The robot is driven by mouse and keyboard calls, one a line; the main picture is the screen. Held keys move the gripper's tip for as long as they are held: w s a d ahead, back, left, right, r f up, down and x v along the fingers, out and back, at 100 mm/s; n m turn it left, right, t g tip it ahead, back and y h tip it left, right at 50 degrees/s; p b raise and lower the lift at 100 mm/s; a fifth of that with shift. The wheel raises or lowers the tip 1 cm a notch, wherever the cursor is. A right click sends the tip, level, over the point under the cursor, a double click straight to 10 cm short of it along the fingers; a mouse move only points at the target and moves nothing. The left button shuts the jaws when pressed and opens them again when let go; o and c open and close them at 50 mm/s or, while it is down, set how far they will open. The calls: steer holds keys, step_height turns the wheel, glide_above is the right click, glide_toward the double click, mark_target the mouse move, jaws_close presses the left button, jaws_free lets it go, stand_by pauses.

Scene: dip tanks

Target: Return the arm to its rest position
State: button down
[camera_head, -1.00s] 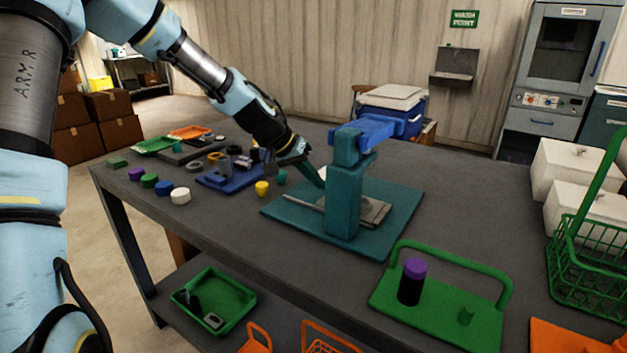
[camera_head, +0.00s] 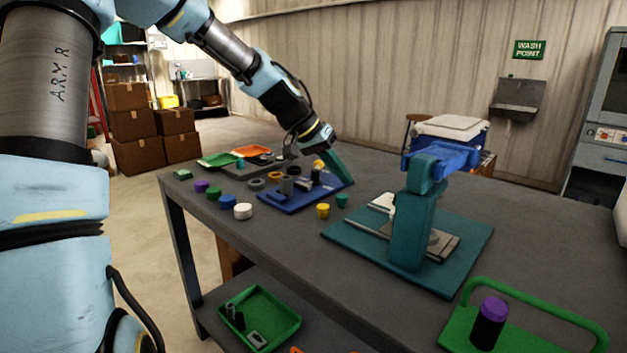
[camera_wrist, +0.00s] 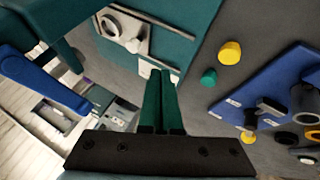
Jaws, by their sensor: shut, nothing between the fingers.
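My gripper (camera_head: 340,168) is at the end of my arm, above the table near the right side of the blue board. Its green fingers (camera_wrist: 161,100) are together in the wrist view, with nothing between them. The teal press (camera_head: 410,225) with a blue lever stands on a teal base plate to the right of my gripper, apart from it in the head view. In the wrist view the blue lever (camera_wrist: 40,85) shows at the left. A yellow cap (camera_wrist: 230,53) and a green cap (camera_wrist: 209,77) lie on the table to the right of the fingers.
The blue board (camera_head: 290,200) carries several small parts. Loose coloured caps lie along the table's left edge. A green holder (camera_head: 545,335) with a purple-capped dark cylinder stands at front right. A green tray (camera_head: 275,320) is on the lower shelf. The table (camera_head: 290,260) is bare at its front middle.

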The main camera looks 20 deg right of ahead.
steer(key=a+f+n+y, duration=0.1)
steer(key=a+f, duration=0.1)
steer(key=a, duration=0.4)
steer(key=s+a+f+n+t+y, duration=0.1)
steer(key=a+f+y, duration=0.1)
steer(key=a, duration=0.4)
steer(key=a+f+n+t+y, duration=0.1)
steer(key=a+f+n, duration=0.1)
steer(key=a, duration=0.5)
steer(key=shift+s+a+f+y, duration=0.1)
steer(key=shift+s+f+y, duration=0.05)
steer(key=shift+f+y, duration=0.2)
steer(key=s+a+n+y, duration=0.1)
steer(key=s+a+n, duration=0.1)
steer(key=a, duration=0.6)
steer(key=s+a+n+y, duration=0.1)
steer(key=s+a+n, duration=0.2)
steer(key=a, duration=0.6)
steer(key=s, duration=0.2)
steer(key=shift+s+f+n+t, duration=0.3)
steer(key=shift+f+t, duration=0.1)
steer(key=shift+y, duration=0.25)
